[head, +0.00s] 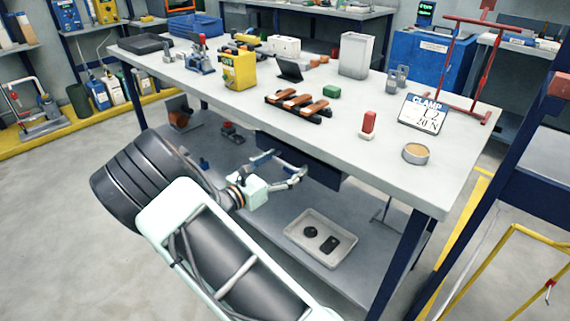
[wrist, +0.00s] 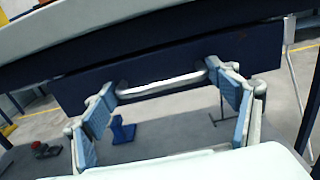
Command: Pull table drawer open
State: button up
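The table drawer (head: 325,172) is a dark blue box under the grey tabletop, and its front (wrist: 75,85) fills the upper part of the wrist view. My gripper (head: 285,163) is in front of the drawer under the table edge. In the wrist view my gripper (wrist: 168,107) has its blue-padded fingers wide apart, one near each end of the handle. Nothing is held between them. In the head view the handle is hard to make out.
The tabletop (head: 370,165) overhangs just above my gripper. A lower shelf holds a pale tray (head: 320,238) with dark parts. Table legs (head: 405,265) stand at the right. A yellow box (head: 238,70) and a clamp sign (head: 423,115) stand on top.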

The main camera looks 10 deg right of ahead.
jog(key=c, duration=0.9)
jog(key=p+v, duration=0.4)
jog(key=v, duration=1.5)
jog(key=shift+a, duration=0.3)
jog(key=o, duration=1.4)
jog(key=v, duration=1.2)
